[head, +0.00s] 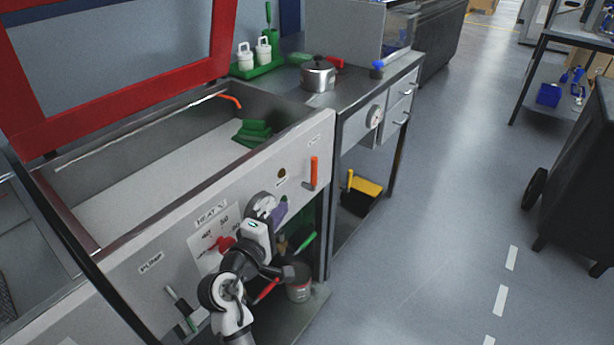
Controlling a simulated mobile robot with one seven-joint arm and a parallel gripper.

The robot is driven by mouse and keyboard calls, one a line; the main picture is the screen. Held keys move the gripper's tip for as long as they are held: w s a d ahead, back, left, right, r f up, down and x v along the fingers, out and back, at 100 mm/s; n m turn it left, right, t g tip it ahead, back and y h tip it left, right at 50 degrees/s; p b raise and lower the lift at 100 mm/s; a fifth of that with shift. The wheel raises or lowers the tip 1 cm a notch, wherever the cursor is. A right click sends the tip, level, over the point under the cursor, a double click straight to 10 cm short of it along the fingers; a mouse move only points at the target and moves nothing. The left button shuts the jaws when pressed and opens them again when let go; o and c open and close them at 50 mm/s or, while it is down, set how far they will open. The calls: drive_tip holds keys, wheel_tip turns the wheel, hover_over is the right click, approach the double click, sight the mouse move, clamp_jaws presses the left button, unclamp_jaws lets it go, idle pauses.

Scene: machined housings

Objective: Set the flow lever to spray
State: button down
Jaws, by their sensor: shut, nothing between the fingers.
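An orange lever (314,171) stands upright on the right part of the sink unit's grey front panel (300,152) in the head view. A small label sits above it, too small to read, so I cannot confirm that it is the flow lever or read a spray mark. My gripper (275,208) is in front of the panel, below and left of this lever and apart from it. It is shut and empty; its fingertips are hard to make out against my arm and a purple part behind.
A heat dial with a red pointer (221,243) and a pump lever (182,309) are further left on the panel. Above is a deep basin holding green cloths (252,132). The bench right holds a pot (318,75).

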sight(312, 169)
drive_tip(key=p+x, duration=0.3)
drive_tip(key=x, duration=1.1)
drive_tip(key=shift+w+p, duration=0.15)
drive_tip(key=shift+p, duration=0.15)
